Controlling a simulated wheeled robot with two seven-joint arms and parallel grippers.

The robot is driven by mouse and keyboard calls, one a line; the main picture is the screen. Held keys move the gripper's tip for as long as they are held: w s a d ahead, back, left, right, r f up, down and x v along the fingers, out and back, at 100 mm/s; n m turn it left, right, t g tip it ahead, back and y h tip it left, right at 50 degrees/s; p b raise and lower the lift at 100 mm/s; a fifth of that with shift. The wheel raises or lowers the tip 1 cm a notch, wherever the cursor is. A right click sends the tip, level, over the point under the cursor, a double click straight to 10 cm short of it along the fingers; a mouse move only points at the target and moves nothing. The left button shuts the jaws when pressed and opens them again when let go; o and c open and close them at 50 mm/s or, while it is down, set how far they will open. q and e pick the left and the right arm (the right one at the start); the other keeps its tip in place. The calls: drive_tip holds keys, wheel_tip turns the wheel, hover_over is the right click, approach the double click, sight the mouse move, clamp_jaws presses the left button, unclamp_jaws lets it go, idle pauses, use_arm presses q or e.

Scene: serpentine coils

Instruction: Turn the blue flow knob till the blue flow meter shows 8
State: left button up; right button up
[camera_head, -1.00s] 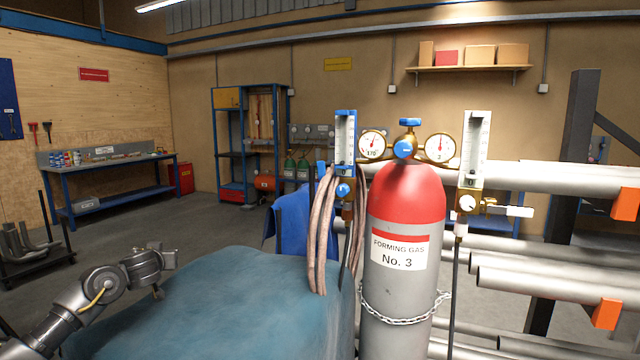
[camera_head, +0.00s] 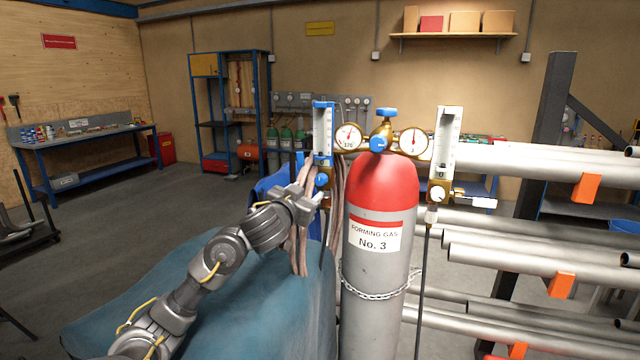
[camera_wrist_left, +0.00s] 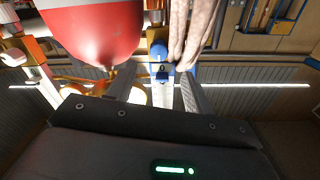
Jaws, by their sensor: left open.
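The blue flow meter (camera_head: 322,130) is an upright scale in a blue frame, left of the red-topped cylinder; its reading is too small to tell. The blue flow knob (camera_head: 322,180) sits on the brass block below it. The knob also shows in the left wrist view (camera_wrist_left: 158,50), which looks upside down. My left gripper (camera_head: 314,197) is close to the knob, just below and left of it in the head view. In the left wrist view its fingers (camera_wrist_left: 158,90) are open, with the knob and meter showing between and beyond them. I cannot tell any contact. My right gripper is not in view.
The forming gas cylinder (camera_head: 372,275) stands right of the knob, with gauges and a chain. Copper-coloured hoses (camera_head: 302,250) hang close to my left gripper. A white flow meter (camera_head: 446,140) stands on the right. A teal cover (camera_head: 270,310) lies below; pipe racks fill the right.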

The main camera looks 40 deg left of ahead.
sight(319, 182)
use_arm(q)
drive_tip(key=p+x, duration=0.1)
drive_tip(key=x, duration=0.6)
drive_tip(key=shift+w+a, duration=0.1)
drive_tip(key=shift+w, duration=0.1)
drive_tip(key=shift+w+a, duration=0.15)
drive_tip(key=shift+w, duration=0.45)
drive_tip(key=c, duration=1)
drive_tip(key=shift+o, duration=0.2)
